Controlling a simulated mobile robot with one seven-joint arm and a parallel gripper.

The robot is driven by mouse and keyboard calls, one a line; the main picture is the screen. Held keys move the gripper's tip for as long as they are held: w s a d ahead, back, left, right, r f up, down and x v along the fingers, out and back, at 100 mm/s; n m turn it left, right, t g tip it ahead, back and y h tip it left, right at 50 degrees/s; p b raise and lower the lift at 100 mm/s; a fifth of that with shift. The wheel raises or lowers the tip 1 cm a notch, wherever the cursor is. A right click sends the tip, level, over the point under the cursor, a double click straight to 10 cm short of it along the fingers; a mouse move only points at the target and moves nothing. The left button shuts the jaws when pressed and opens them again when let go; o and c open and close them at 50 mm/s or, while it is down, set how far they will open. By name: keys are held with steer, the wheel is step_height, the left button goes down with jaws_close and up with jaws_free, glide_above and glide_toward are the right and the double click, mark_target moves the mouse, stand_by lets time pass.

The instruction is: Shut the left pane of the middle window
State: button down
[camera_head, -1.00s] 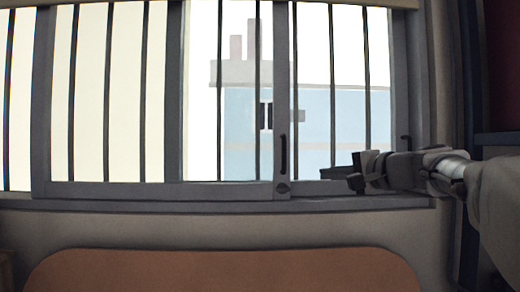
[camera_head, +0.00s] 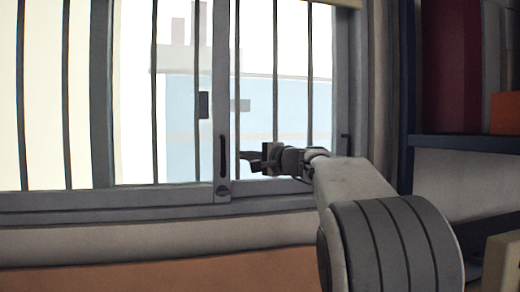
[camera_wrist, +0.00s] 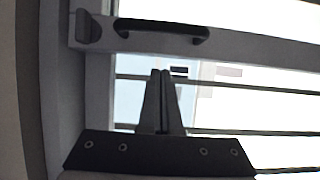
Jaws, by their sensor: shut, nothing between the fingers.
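The middle window's left pane has a grey upright edge (camera_head: 222,95) with a dark bar handle (camera_head: 223,157) and a rounded latch below it. In the wrist view the same handle (camera_wrist: 160,30) and latch (camera_wrist: 88,30) lie across the top. My gripper (camera_head: 248,160) points left, just right of that edge, at about handle height. Its fingers (camera_wrist: 160,74) are together and empty, with a small visible gap before the pane edge. Whether they touch anything in depth is unclear. The pane's edge stands left of the right jamb, and barred glass shows between them.
Vertical bars (camera_head: 275,90) stand behind the glass. The sill (camera_head: 130,203) runs below, above an orange-brown surface (camera_head: 180,275). A dark shelf (camera_head: 465,143) with an orange item (camera_head: 506,113) is on the right.

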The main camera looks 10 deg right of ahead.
steer(key=a, duration=0.1)
steer(key=s+a, duration=0.1)
steer(key=a, duration=0.1)
steer(key=shift+a, duration=0.15)
steer(key=shift+a, duration=0.1)
